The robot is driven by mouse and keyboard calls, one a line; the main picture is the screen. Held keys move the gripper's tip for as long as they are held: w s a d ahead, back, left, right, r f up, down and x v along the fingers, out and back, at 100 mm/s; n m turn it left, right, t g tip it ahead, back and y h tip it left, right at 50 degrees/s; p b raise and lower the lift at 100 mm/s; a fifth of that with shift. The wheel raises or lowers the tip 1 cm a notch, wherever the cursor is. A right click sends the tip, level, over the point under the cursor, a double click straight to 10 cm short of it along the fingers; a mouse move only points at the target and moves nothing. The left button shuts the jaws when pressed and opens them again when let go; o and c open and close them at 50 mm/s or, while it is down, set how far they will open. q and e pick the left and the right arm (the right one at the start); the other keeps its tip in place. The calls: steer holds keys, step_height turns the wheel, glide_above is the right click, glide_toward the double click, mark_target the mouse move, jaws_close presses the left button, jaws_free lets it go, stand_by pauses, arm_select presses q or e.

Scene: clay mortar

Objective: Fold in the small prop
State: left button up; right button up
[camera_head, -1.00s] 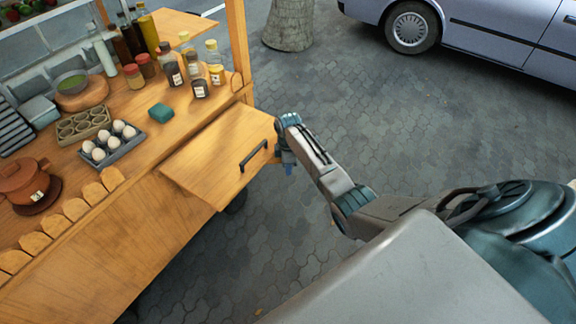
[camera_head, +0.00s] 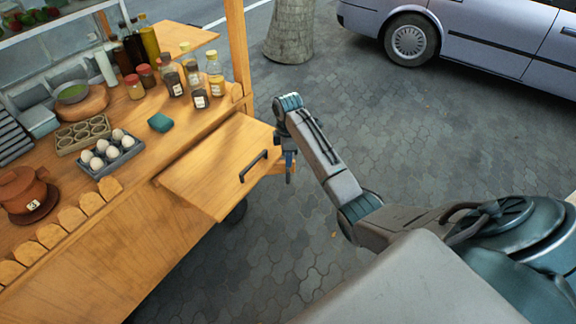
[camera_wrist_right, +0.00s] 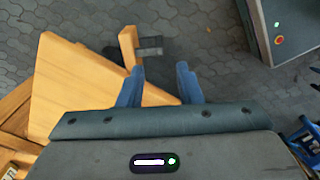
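The small prop is a pale wooden piece (camera_head: 280,169) that sticks out past the outer edge of the side flap (camera_head: 215,165). In the right wrist view, a short wooden piece (camera_wrist_right: 128,46) with a grey bar beside it stands at the flap's (camera_wrist_right: 75,85) edge, and I take it for the prop. My right gripper (camera_head: 289,168) points down just outside the flap, next to the prop. In the wrist view its two blue fingers (camera_wrist_right: 159,83) are apart with nothing between them, just short of the wooden piece. My left gripper is out of view.
The flap, with a dark handle (camera_head: 253,166), juts level from the wooden cart. The cart top (camera_head: 150,160) holds bottles (camera_head: 193,80), an egg tray (camera_head: 110,155), a green sponge (camera_head: 160,122) and a clay pot (camera_head: 22,188). Open paving (camera_head: 400,130) lies right; a car (camera_head: 480,40) stands beyond.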

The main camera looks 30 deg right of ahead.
steer(key=shift+r, duration=0.3)
